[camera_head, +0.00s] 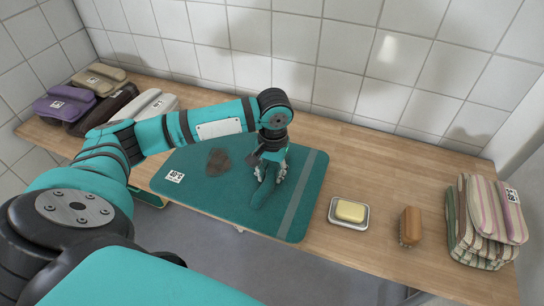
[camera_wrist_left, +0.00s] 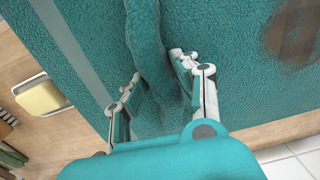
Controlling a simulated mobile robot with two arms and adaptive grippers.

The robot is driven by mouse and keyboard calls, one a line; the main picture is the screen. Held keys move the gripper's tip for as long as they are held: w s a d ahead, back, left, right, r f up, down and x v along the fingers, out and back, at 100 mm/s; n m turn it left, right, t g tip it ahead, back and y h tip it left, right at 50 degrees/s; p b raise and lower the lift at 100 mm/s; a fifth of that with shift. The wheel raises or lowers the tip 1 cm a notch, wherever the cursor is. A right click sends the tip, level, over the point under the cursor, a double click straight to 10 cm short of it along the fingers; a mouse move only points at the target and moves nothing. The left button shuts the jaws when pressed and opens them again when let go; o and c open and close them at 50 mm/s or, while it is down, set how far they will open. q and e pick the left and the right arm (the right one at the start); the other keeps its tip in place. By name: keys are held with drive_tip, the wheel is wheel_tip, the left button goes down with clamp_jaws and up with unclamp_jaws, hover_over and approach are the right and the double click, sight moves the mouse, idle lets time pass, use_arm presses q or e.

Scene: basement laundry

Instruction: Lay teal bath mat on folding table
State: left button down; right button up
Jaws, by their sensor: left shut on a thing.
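The teal bath mat (camera_head: 226,203) lies spread on the wooden folding table (camera_head: 330,135), with its near edge at or slightly over the table's front edge. It has a grey stripe near its right end, a white label at the left and a brown stain. My left gripper (camera_head: 269,182) is shut on a raised fold of the mat, left of the stripe. The left wrist view shows the fold (camera_wrist_left: 150,65) between the two fingers (camera_wrist_left: 155,95). My right gripper is not in view.
A soap bar in a dish (camera_head: 349,212) and a wooden brush (camera_head: 411,226) stand right of the mat. Folded striped textiles (camera_head: 480,225) are at the far right. Several folded towels (camera_head: 92,95) lie at the back left. A tiled wall borders the table behind.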

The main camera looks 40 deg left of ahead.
use_arm(q)
drive_tip(key=w+a, duration=0.1)
drive_tip(key=w, duration=0.1)
drive_tip(key=w+a, duration=0.1)
drive_tip(key=w, duration=0.1)
drive_tip(key=w+a, duration=0.1)
drive_tip(key=w, duration=0.2)
drive_tip(key=shift+a+f, duration=0.35)
drive_tip(key=shift+f, duration=1.8)
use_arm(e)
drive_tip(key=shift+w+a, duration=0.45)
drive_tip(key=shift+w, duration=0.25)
use_arm(q)
drive_tip(key=c, duration=1)
unclamp_jaws()
drive_tip(key=shift+s, duration=0.1)
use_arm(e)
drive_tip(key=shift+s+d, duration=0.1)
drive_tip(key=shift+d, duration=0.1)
